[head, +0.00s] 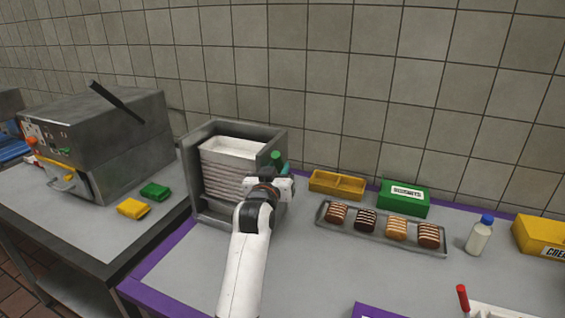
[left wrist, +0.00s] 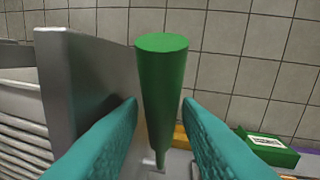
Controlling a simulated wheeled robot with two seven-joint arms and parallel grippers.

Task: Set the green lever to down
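The green lever (head: 276,157) stands upright at the right side of the grey metal tray dispenser (head: 276,148). In the left wrist view the lever (left wrist: 161,85) is a green tapered handle on a thin stem, with its wide end up. My left gripper (head: 281,170) is at the dispenser's right side, by the lever. In the left wrist view its two teal fingers (left wrist: 161,110) are open, one on each side of the lever, with small gaps visible. The lever's lower end is hidden by my gripper in the head view. My right gripper is not in view.
White trays (head: 233,148) are stacked inside the dispenser. A metal machine (head: 100,140) is at left. The counter's front middle is clear.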

